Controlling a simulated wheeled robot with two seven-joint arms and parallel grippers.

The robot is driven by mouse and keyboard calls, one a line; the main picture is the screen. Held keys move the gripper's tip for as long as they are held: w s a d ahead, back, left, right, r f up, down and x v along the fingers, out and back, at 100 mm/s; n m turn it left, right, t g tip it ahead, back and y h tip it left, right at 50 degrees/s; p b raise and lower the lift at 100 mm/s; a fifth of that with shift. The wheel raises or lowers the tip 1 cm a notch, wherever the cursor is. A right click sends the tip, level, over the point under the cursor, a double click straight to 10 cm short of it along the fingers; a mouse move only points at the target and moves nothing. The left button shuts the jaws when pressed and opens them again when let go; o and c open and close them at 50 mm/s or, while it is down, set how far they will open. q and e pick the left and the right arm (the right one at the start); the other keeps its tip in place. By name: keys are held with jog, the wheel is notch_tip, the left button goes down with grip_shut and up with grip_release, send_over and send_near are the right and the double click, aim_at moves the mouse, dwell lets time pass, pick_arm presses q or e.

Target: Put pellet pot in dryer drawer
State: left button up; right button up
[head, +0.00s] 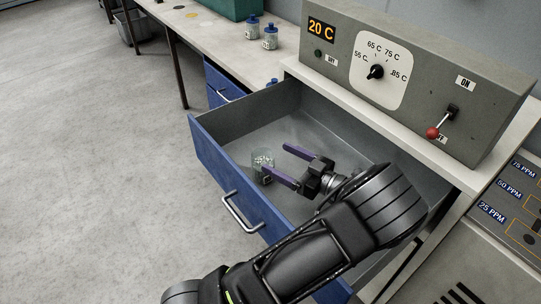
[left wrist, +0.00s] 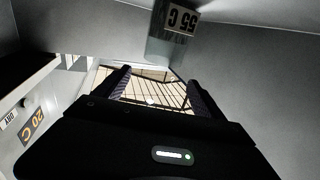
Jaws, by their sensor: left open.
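The pellet pot (head: 261,160) is a small clear pot with pale pellets inside. It stands on the floor of the open dryer drawer (head: 207,142), near the blue front. My left gripper (head: 277,160) is inside the drawer, with its two purple-grey fingers apart and nothing between them. The tip of its nearer finger overlaps the pot's right edge in the head view; I cannot tell if they touch. In the left wrist view the pot (left wrist: 162,48), with an upside-down "55 C" label, shows beyond the open fingers of the left gripper (left wrist: 158,80). My right gripper is not in view.
The dryer's control panel (head: 420,75) stands above the drawer and reads 20 C, with a dial and a red-knobbed lever (head: 433,132). Blue-capped bottles (head: 270,38) stand on the bench at the back.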

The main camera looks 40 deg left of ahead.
pick_arm(q)
jog(key=d, duration=0.2)
jog(key=shift+d, duration=0.4)
jog(key=shift+c, duration=0.2)
dwell(1.0)
